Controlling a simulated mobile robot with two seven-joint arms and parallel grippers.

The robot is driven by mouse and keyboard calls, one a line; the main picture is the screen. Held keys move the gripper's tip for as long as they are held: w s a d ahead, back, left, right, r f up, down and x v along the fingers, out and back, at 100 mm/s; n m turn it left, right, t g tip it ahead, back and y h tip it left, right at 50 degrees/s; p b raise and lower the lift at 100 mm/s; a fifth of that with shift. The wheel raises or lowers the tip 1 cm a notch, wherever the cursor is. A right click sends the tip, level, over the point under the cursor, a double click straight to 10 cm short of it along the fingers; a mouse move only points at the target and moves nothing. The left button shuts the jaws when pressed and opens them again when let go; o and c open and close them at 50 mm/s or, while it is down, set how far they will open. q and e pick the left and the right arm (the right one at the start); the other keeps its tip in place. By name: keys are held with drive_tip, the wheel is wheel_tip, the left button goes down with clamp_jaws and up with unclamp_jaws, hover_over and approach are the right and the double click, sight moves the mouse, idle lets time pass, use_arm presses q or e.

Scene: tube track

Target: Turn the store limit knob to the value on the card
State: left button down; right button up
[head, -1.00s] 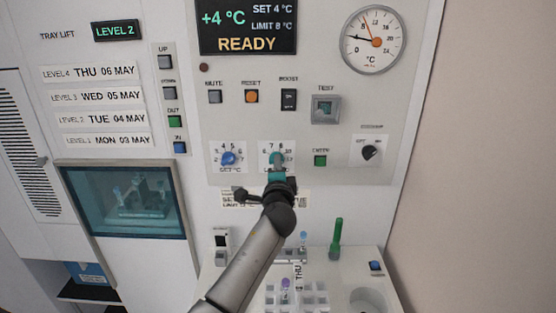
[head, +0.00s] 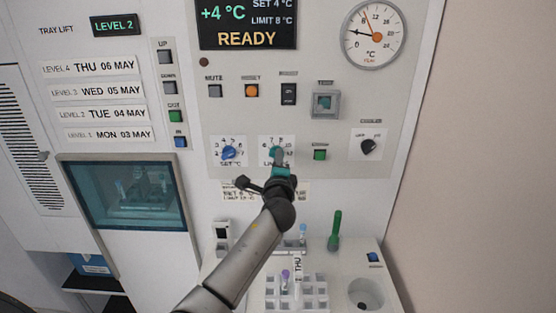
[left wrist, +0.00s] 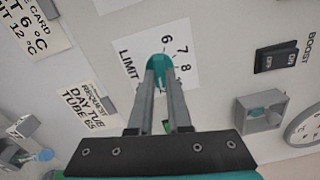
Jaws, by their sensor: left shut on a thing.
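The teal limit knob (head: 277,153) is on the panel, on a white dial plate marked LIMIT. My left gripper (head: 281,158) is shut on it. In the left wrist view the two fingers (left wrist: 160,80) clasp the knob (left wrist: 156,63), with 6, 7 and 8 readable on the dial. The fingers hide the rest of the scale, and I cannot tell where the pointer sits. The card (left wrist: 32,30) shows partly in the left wrist view and reads 6 °C and, for the limit, 12 °C. The display (head: 247,24) reads +4 °C, SET 4 °C, LIMIT 8 °C, READY. My right gripper is not in view.
The blue set knob (head: 229,153) is just left of the limit knob. A green button (head: 320,155) and the black cooler knob (head: 369,147) are to the right. Below are a tube rack (head: 308,283), a green tube (head: 335,230) and a round well (head: 366,293).

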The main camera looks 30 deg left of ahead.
use_arm(q)
drive_tip(key=c, duration=0.9)
unclamp_jaws()
drive_tip(key=shift+o, duration=0.2)
drive_tip(key=b+v, duration=0.1)
drive_tip(key=v, duration=1.4)
drive_tip(key=shift+d, duration=0.15)
